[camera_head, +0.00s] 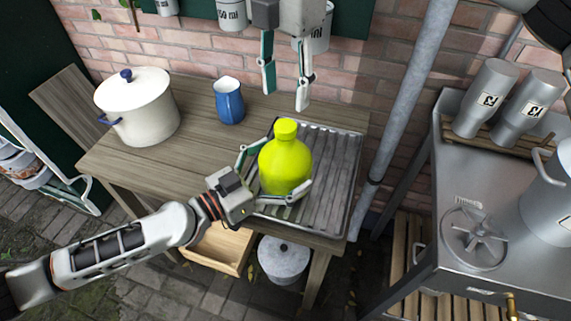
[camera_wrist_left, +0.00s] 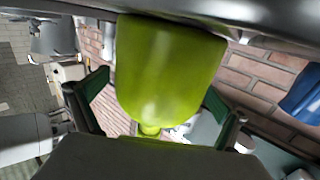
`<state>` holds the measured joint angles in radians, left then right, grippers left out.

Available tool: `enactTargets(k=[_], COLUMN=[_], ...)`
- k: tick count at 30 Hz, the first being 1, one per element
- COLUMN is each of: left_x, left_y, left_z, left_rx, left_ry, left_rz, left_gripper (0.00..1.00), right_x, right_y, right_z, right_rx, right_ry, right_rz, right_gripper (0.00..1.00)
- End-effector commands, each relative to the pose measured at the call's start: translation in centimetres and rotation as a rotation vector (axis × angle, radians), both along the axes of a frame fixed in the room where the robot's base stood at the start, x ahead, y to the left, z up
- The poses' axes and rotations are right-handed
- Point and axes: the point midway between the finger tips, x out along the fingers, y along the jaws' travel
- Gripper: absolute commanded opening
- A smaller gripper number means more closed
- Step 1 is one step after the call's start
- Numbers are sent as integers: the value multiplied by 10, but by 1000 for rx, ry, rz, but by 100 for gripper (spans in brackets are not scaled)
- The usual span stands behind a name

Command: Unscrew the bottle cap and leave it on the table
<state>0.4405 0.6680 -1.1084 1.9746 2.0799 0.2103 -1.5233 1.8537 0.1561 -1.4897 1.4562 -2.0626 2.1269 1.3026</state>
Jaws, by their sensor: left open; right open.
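A yellow-green bottle (camera_head: 284,168) stands upright on a ridged metal tray (camera_head: 337,170) on the wooden table. Its cap (camera_head: 286,129), in the same colour, is on its neck. My left gripper (camera_head: 279,170) reaches in from the left with its fingers on either side of the bottle body, open. In the left wrist view the bottle (camera_wrist_left: 170,70) shows upside down between the two green-padded fingers, its cap (camera_wrist_left: 150,131) partly hidden at the bottom. My right gripper (camera_head: 285,98) points down above and behind the cap, open and empty, clear of the bottle.
A blue jug (camera_head: 229,101) and a white pot (camera_head: 137,107) stand on the wooden table (camera_head: 185,140), left of the tray. A grey pipe (camera_head: 405,95) rises at its right. A metal counter (camera_head: 480,185) with canisters stands farther right. Bare table lies between pot and tray.

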Motion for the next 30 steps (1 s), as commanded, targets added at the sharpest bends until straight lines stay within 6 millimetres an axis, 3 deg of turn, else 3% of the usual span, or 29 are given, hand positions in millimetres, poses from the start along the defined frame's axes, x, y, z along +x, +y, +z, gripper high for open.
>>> enactTargets(k=[4,5,13,20,30], left_x=[0,0,0,0,0], left_y=[0,0,0,0,0], left_z=[0,0,0,0,0], left_rx=[0,0,0,0,0], left_ry=[0,0,0,0,0], left_rz=[0,0,0,0,0], left_gripper=[100,95,25,22,22], right_x=[0,0,0,0,0], right_y=[0,0,0,0,0], right_z=[0,0,0,0,0], right_rx=[0,0,0,0,-1], right_ry=[0,0,0,0,1], right_rz=[0,0,0,-124,-705], right_gripper=[43,43,43,43,43])
